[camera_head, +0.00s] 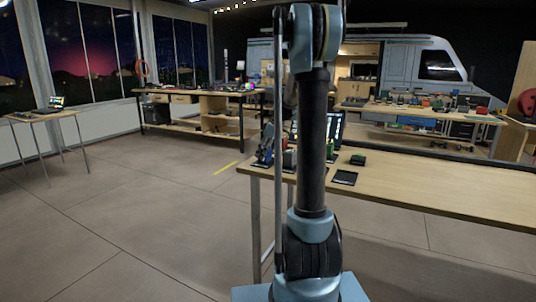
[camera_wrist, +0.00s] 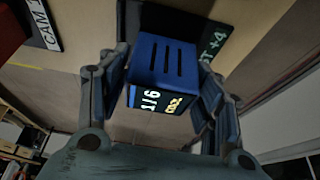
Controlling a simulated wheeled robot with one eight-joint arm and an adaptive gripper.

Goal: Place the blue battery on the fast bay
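In the wrist view the blue battery (camera_wrist: 164,62) sits between the two fingers of my gripper (camera_wrist: 168,85). It has dark slots on its blue face and a dark end with white and yellow marks. A finger lies against each side, so the gripper looks shut on it. A dark plate with white lettering ending in "T +4" (camera_wrist: 213,42) lies behind the battery, partly covered by it. I take it for the fast bay. Whether the battery touches this plate cannot be told. In the head view my arm hides much of this area.
A dark "CAM" plate (camera_wrist: 40,25) lies at upper left in the wrist view. Other benches stand farther back.

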